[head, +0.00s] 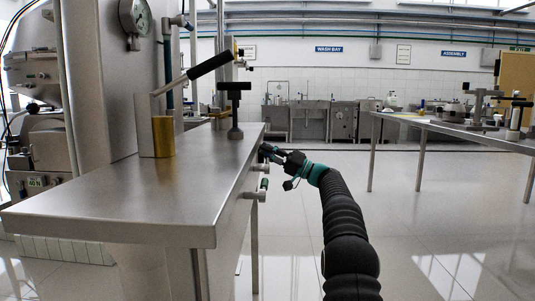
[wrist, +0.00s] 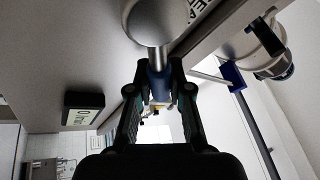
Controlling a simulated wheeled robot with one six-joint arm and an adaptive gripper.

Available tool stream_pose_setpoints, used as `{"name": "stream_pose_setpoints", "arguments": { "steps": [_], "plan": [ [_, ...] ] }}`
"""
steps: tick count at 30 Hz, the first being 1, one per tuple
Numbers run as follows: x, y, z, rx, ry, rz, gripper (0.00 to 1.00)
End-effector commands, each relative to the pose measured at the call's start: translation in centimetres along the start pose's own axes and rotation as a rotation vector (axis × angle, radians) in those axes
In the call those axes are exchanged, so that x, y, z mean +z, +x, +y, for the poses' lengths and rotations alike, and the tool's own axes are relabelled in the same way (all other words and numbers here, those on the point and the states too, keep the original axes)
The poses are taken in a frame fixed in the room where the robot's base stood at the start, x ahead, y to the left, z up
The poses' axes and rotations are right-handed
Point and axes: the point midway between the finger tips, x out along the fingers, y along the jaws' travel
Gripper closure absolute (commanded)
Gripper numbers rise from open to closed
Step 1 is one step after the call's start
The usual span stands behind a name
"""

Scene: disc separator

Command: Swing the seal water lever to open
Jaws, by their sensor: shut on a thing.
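My gripper (head: 268,152) is at the right edge of the steel bench, below its top, reached from the right by my black arm. In the wrist view my gripper (wrist: 160,100) is shut on a lever with a dark blue sleeve (wrist: 157,80). The lever's bright steel stem (wrist: 152,50) runs from a round grey hub (wrist: 155,18) to between the fingers. A plate with partly hidden letters (wrist: 203,10) is beside the hub. In the head view my gripper hides most of this lever.
The steel bench (head: 140,190) carries a black-gripped lever (head: 210,67) and a brass cylinder (head: 163,137). A green-gripped handle (head: 263,184) sticks out below my gripper. In the wrist view a blue-ended handle (wrist: 233,77) is to the right.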

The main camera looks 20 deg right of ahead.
Motion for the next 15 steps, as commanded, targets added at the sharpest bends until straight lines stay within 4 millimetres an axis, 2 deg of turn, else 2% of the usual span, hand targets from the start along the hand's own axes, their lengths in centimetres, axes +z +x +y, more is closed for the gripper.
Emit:
{"name": "stream_pose_setpoints", "arguments": {
  "steps": [2,3,5,6,15],
  "plan": [
    [0.06,0.03,0.03,0.000,0.001,-0.001,1.00],
    [0.06,0.03,0.04,0.000,0.001,-0.001,0.74],
    [0.05,0.02,0.04,0.000,0.001,-0.001,0.59],
    [0.04,0.02,0.04,0.000,0.001,-0.001,0.55],
    [-0.02,-0.15,0.03,0.001,0.001,0.001,0.55]
  ]
}}
